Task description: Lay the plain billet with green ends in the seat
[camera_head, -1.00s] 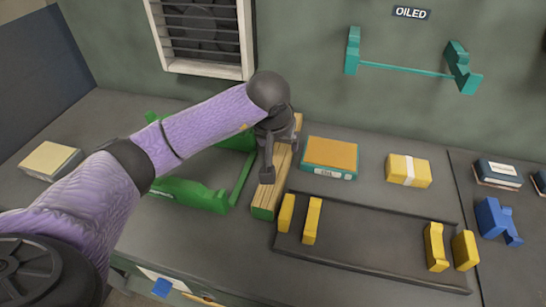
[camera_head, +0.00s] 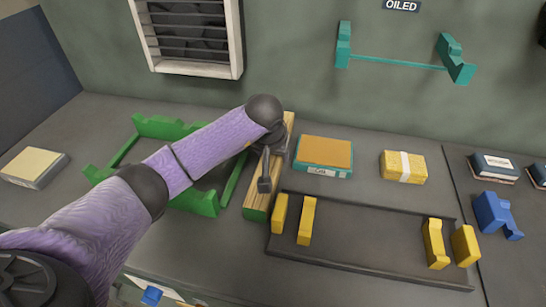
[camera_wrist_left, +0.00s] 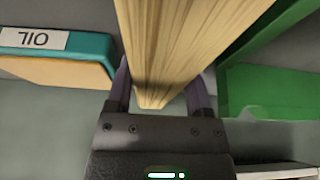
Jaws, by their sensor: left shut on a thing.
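The plain wooden billet (camera_head: 256,200) is pale, with green on its near end. It points away from me, between the green cradle and the dark tray. My left gripper (camera_head: 265,184) is shut on it from above. In the left wrist view the billet (camera_wrist_left: 180,50) passes between the fingers (camera_wrist_left: 160,92). I cannot tell whether it touches the table. Notched supports that could be a seat are the green cradle (camera_head: 193,199), the dark tray (camera_head: 365,236) with yellow blocks (camera_head: 306,221), and the teal wall rack (camera_head: 400,62). My right gripper is out of view.
A teal box (camera_head: 323,157) with an orange top stands just right of the billet. A yellow wrapped block (camera_head: 404,167), a blue notched piece (camera_head: 496,214) and dark boxes (camera_head: 492,168) are further right. A pale-topped box (camera_head: 34,167) lies far left. The tray's middle is clear.

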